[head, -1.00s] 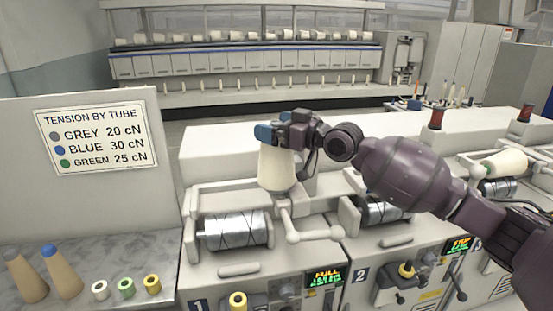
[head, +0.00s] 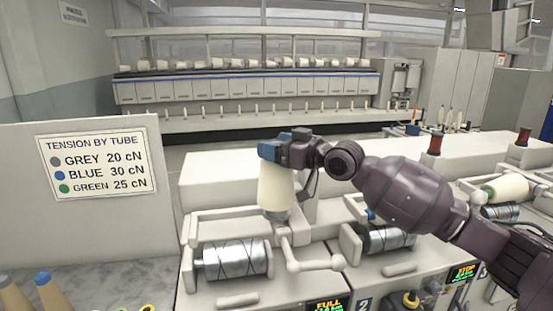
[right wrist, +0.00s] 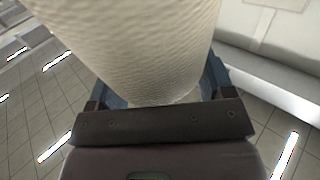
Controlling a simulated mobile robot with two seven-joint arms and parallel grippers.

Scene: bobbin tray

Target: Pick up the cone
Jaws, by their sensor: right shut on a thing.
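In the right wrist view the cone (right wrist: 135,45) fills the upper middle, between the blue fingers. My left gripper is not in view.
A cradle handle (head: 308,262) juts out right of the first drum. A second drum (head: 385,239) lies under my right arm. A tension sign (head: 97,168) stands on a panel at left. Tubes, including a blue-tipped one (head: 48,294), stand on the grey table.

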